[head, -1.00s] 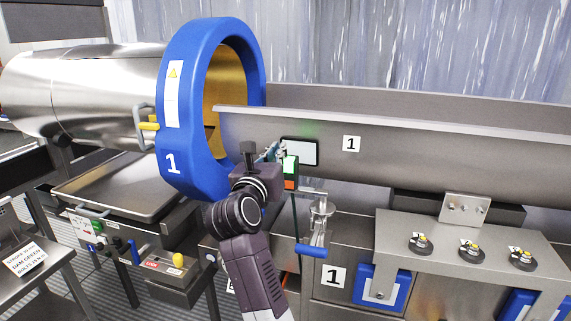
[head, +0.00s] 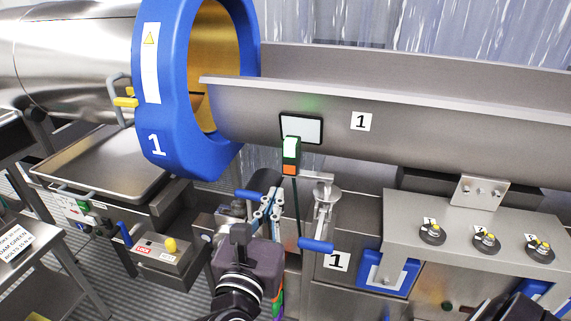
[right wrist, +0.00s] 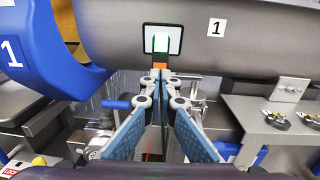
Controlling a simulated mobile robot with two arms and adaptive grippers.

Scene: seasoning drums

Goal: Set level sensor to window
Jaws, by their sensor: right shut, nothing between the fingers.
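The level sensor (head: 290,161) is a small upright block with a pale top, dark green body and orange lower part. A dark cable hangs below it. Its top overlaps the lower left part of the black-framed white window (head: 312,129) on the steel trough. In the right wrist view the sensor (right wrist: 160,45) stands in front of the middle of the window (right wrist: 176,34). My right gripper (head: 271,194) is shut and empty, below and apart from the sensor, pointing up towards it; its blue-padded fingers (right wrist: 161,76) converge just under the sensor. My left gripper is not in view.
The blue drum ring (head: 165,95) stands left of the steel trough (head: 450,140). A blue-handled clamp (head: 316,246) is right of my right gripper. A steel shelf (head: 400,222) with several black-and-yellow knobs is at the right. A control box (head: 160,262) is at the lower left.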

